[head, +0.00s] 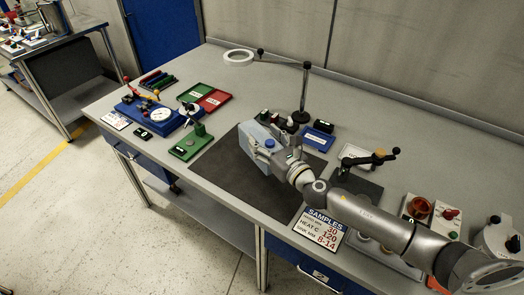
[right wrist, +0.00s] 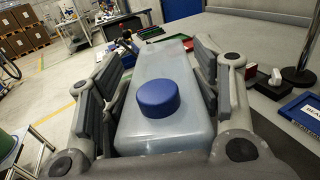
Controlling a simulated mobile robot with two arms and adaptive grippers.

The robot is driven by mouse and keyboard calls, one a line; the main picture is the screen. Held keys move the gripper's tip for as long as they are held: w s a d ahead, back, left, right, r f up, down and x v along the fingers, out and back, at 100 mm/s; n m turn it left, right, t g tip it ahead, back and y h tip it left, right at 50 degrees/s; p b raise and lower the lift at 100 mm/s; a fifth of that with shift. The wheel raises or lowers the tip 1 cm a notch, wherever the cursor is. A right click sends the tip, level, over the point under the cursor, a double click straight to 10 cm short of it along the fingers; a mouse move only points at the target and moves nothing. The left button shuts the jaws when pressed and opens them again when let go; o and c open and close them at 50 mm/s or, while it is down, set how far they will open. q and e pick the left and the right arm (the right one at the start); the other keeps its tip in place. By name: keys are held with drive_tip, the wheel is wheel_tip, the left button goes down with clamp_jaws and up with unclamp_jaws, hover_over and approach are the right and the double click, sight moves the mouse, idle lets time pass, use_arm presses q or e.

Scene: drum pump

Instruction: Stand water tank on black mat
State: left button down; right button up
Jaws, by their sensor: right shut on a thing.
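The water tank (head: 257,141) is a pale blue translucent container with a round blue cap. In the head view it is over the black mat (head: 226,168), towards the mat's back part. I cannot tell whether its bottom touches the mat. My right gripper (head: 279,160) comes in from the right and is shut on the tank. In the right wrist view the tank (right wrist: 165,120) lies between the two fingers of the gripper (right wrist: 160,95), with the cap facing the camera. My left gripper is not in view.
A lamp stand (head: 304,90) and small coloured items stand just behind the tank. A blue tray (head: 318,137) is behind to the right. A green stand (head: 191,143) is left of the mat. A samples sign (head: 320,226) is at the front right. The mat's front left is bare.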

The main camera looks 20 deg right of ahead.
drive_tip(key=w+f+b, duration=0.3)
drive_tip(key=f, duration=0.1)
drive_tip(key=shift+w+d+f, duration=0.1)
drive_tip(key=shift+w+d, duration=0.1)
drive_tip(key=shift+d, duration=0.1)
drive_tip(key=shift+w+d+f+b, duration=0.1)
drive_tip(key=shift+w+f+b, duration=0.3)
drive_tip(key=shift+w, duration=0.2)
drive_tip(key=shift+w+f+b, duration=0.15)
drive_tip(key=shift+f+b, duration=0.15)
drive_tip(key=shift+f, duration=0.1)
wheel_tip(320, 180, down, 3)
drive_tip(key=shift+w+f+b, duration=0.1)
drive_tip(key=shift+b, duration=1.05)
drive_tip(key=shift+d, duration=0.1)
drive_tip(key=o, duration=1)
drive_tip(key=shift+f, duration=0.1)
drive_tip(key=o, duration=0.6)
drive_tip(key=shift+c, duration=0.2)
